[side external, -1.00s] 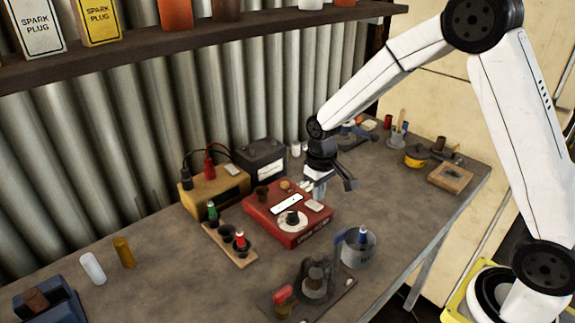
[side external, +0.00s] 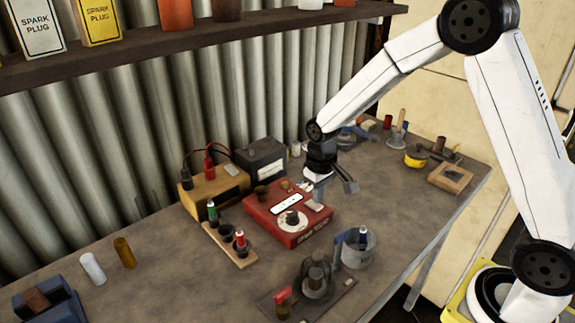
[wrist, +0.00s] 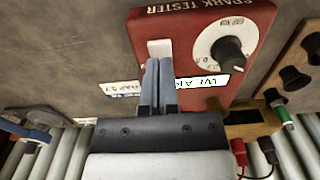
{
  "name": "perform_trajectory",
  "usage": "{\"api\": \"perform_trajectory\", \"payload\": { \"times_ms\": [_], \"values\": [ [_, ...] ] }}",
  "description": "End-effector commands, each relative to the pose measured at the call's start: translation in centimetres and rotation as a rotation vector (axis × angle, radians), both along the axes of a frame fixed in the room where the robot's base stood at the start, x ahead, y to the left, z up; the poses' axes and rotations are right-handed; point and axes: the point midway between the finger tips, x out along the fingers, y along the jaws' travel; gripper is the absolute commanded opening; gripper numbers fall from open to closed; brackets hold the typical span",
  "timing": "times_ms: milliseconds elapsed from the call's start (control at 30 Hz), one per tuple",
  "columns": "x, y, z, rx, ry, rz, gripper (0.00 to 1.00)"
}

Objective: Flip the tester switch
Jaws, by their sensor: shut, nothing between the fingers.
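The red spark tester (side external: 264,217) sits on the bench with a white dial and black knob (side external: 292,218) and a lit white display (side external: 286,204). Its pale switch (side external: 316,206) is on the right of its top. In the wrist view, the tester (wrist: 185,38) shows the knob (wrist: 229,50) and the pale switch (wrist: 160,48) just beyond my fingertips. My gripper (side external: 307,187) is above the tester's back right part. Its fingers (wrist: 157,72) are together and empty, hiding part of the display. I cannot tell whether they touch the switch or which way it is set.
A yellow box (side external: 217,190) with red and black leads and a dark battery (side external: 263,158) stand behind the tester. A wooden holder (side external: 232,245) is at its left, a metal cup (side external: 358,250) at its right.

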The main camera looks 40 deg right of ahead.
Motion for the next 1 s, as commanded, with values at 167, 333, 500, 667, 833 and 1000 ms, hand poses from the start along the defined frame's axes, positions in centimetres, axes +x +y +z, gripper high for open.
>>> {"api": "perform_trajectory", "payload": {
  "times_ms": [167, 333, 500, 667, 833, 1000],
  "values": [
    [0.0, 0.0, -0.2, 0.000, 0.001, 0.000, 0.00],
    [0.0, 0.0, -0.4, 0.000, 0.001, 0.000, 0.00],
    [0.0, 0.0, -0.6, 0.000, 0.002, 0.000, 0.00],
    [0.0, 0.0, -0.8, 0.000, 0.002, 0.000, 0.00],
    [0.0, 0.0, -0.9, 0.000, 0.001, 0.000, 0.00],
    [0.0, 0.0, -1.1, 0.000, 0.001, 0.000, 0.00]
  ]
}}
